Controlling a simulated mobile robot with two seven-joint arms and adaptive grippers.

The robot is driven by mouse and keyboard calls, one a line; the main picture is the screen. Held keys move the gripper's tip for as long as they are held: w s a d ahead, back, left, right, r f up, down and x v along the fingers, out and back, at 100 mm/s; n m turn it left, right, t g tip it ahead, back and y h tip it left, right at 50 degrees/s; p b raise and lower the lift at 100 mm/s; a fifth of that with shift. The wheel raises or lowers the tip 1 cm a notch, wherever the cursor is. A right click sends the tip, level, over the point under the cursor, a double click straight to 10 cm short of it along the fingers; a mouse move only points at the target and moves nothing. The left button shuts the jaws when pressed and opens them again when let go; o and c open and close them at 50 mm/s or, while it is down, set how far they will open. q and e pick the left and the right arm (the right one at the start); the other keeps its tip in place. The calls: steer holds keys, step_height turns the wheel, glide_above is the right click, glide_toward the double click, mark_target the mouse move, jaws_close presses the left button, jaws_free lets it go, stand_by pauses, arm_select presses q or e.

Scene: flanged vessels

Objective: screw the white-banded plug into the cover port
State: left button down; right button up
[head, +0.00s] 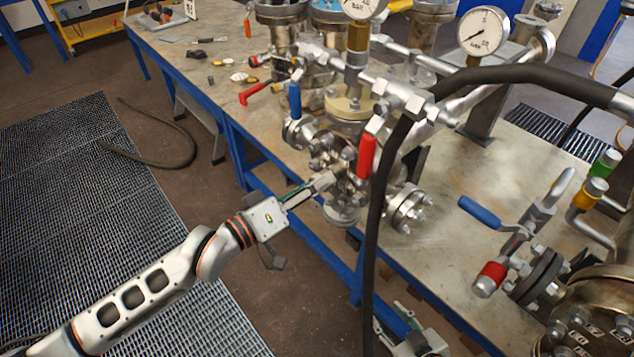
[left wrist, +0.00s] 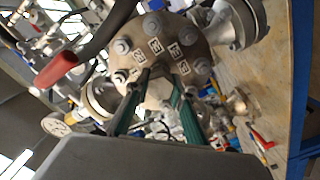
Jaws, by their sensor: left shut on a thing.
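My left gripper (head: 322,183) reaches in from the left to the bolted cover (head: 330,152) of a flanged vessel at the table's near edge. The cover port is hidden behind the fingertips, so I cannot tell how far the plug is in.
A thick black hose (head: 378,200) hangs just right of the cover. Red (head: 367,156) and blue (head: 295,100) valve handles stand close above. Another blue-handled valve (head: 480,211) and a dark flanged vessel (head: 595,315) are at right.

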arm_select(q)
steer(key=c, duration=1.6)
jaws_free()
steer(key=shift+c, duration=0.2)
steer(key=shift+s+a, duration=0.1)
steer(key=shift+a, duration=0.1)
steer(key=v, duration=1.1)
steer(key=shift+s+a, duration=0.2)
steer(key=shift+a, duration=0.05)
